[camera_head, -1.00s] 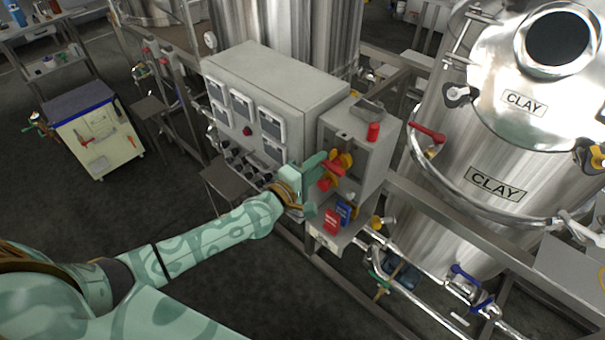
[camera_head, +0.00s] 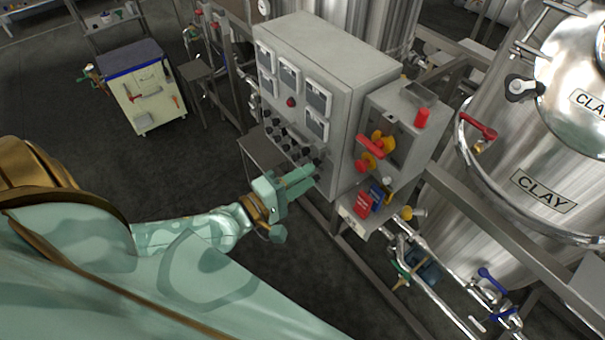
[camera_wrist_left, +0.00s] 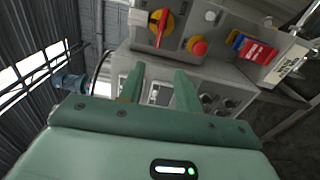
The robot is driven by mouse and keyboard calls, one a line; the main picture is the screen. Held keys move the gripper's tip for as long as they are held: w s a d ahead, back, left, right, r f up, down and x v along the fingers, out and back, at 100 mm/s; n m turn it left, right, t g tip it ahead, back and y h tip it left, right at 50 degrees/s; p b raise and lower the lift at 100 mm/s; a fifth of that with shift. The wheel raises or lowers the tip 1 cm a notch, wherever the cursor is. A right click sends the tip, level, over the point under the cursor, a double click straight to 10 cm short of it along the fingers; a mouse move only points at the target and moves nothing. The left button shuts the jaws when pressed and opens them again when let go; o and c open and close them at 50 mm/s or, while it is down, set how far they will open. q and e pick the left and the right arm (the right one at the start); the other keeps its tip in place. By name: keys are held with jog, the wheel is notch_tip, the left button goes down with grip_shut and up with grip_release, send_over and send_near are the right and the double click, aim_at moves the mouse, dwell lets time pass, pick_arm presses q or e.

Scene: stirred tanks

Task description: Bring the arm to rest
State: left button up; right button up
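My left arm (camera_head: 190,232) comes in from the left in the head view, pale green with darker patches. Its gripper (camera_head: 300,182) is in front of the lower part of the grey control cabinet (camera_head: 335,55), apart from the switch box. In the left wrist view the two green fingers of the gripper (camera_wrist_left: 160,80) stand apart with nothing held between them. The grey switch box (camera_head: 410,112) carries a red handle on a yellow mount (camera_head: 371,147), also seen in the left wrist view (camera_wrist_left: 157,26). My right gripper is not in view.
A steel tank labelled CLAY (camera_head: 510,150) and pipes stand at the right. A small cart (camera_head: 145,95) stands at the back left. Dark floor lies open between cart and cabinet.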

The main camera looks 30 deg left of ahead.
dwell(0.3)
pick_arm(q)
jog(key=s+a+f+m+g+y+b, duration=0.25)
jog(key=s+a+f+m, duration=0.2)
jog(key=f, duration=0.75)
jog(key=s+a+f+m+g+y+b, duration=0.1)
jog(key=s+a+f+m+g, duration=0.35)
jog(key=f, duration=0.75)
jog(key=s+a+f+m+g+y+b, duration=0.1)
jog(key=s+a+f+m+g+b, duration=0.1)
jog(key=f+m, duration=0.65)
jog(key=s+f+g+y+b, duration=0.2)
jog(key=s+f+g+b, duration=0.3)
jog(key=s+f, duration=1.25)
jog(key=s+d+f+g+b, duration=0.2)
jog(key=s+d+f+b, duration=0.2)
jog(key=s+d+f, duration=0.2)
jog(key=d+f, duration=0.2)
jog(key=d, duration=0.1)
jog(key=shift+s+f, duration=0.15)
jog(key=shift+s, duration=0.25)
jog(key=shift+d+m, duration=0.1)
jog(key=shift+m, duration=0.15)
